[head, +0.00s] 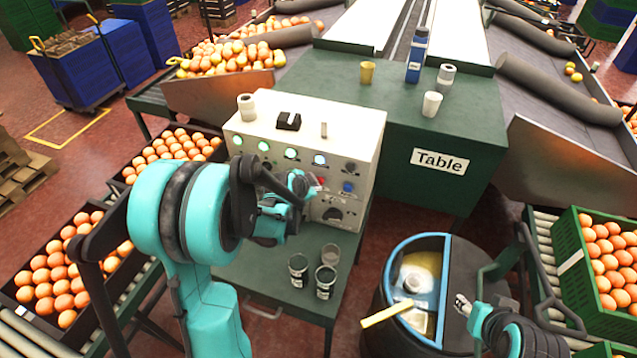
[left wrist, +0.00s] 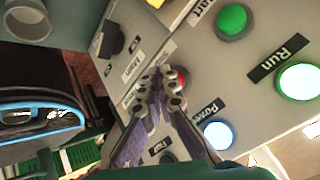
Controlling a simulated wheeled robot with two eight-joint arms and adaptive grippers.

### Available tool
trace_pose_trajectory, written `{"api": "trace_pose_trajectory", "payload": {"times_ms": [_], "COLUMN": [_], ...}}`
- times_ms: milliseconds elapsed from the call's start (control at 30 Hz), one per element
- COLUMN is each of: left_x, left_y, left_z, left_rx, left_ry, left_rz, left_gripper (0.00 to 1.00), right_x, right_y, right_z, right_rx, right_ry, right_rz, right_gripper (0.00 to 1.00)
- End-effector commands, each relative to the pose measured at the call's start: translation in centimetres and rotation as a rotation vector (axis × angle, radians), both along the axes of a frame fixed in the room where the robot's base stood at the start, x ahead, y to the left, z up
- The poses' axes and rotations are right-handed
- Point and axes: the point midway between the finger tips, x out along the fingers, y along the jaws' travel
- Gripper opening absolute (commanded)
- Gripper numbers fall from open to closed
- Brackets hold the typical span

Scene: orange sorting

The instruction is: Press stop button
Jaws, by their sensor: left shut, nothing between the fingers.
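The white control box (head: 360,150) stands on a green cabinet, with lights, buttons and knobs on its front panel. A red button (head: 320,181) is on that panel; in the left wrist view the red button (left wrist: 181,78) is partly hidden behind my fingertips, and its label cannot be read. My left gripper (head: 312,185) is in front of the panel. In the left wrist view the left gripper (left wrist: 163,80) is shut and empty, its tips at the red button; whether they touch it I cannot tell. My right gripper (head: 463,304) is low at the right, away from the panel.
A green button (left wrist: 232,20) labelled Start, a Run light (left wrist: 300,81) and a Power light (left wrist: 218,135) are near the tips. A blue button (head: 347,187) is nearby. Cups (head: 298,266) stand below the box. A black bin (head: 385,290) with a blue rim stands right.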

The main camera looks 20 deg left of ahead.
Motion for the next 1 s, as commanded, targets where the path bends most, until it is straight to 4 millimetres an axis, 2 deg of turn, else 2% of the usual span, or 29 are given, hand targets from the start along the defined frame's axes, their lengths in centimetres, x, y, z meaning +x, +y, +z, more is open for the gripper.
{"api": "trace_pose_trajectory", "payload": {"times_ms": [1000], "left_x": [0.98], "left_y": [0.03], "left_z": [0.01], "left_rx": [0.000], "left_ry": [-0.001], "left_rz": [0.000], "left_gripper": [0.00], "right_x": [0.00], "right_y": [0.00], "right_z": [-0.14], "right_rx": [0.000], "right_ry": [0.000], "right_rz": [0.000], "right_gripper": [0.40]}}
